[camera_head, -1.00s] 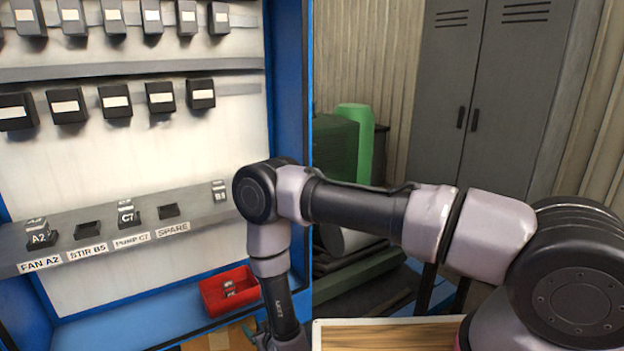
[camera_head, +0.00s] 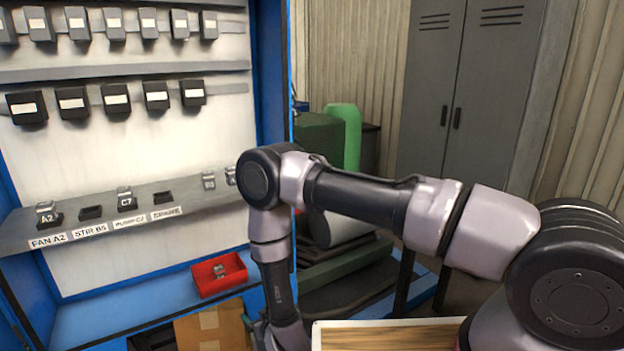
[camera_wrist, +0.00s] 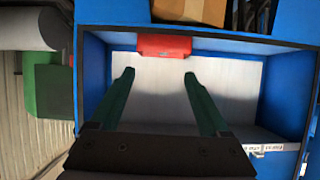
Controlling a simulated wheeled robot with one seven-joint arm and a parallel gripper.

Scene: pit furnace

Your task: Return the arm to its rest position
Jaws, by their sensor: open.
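My gripper (camera_wrist: 157,78) is open and empty in the wrist view. Its two green fingers stand apart, with the blue-framed cabinet (camera_wrist: 93,75) and its pale back panel beyond them. In the head view my arm bends down in front of the cabinet's right edge, and the gripper itself is out of sight below the frame. The cabinet shelf (camera_head: 130,218) carries a block marked A2 (camera_head: 47,215) and a block marked C7 (camera_head: 126,200). The STIR B5 (camera_head: 91,213) and SPARE (camera_head: 163,198) places hold no labelled block.
A red tray (camera_head: 208,288) with small items inside sits on the cabinet's blue floor; it also shows in the wrist view (camera_wrist: 164,46). A cardboard box (camera_head: 212,327) stands below. A wooden-topped surface (camera_head: 390,337) is close to my arm. Grey lockers (camera_head: 462,110) stand behind.

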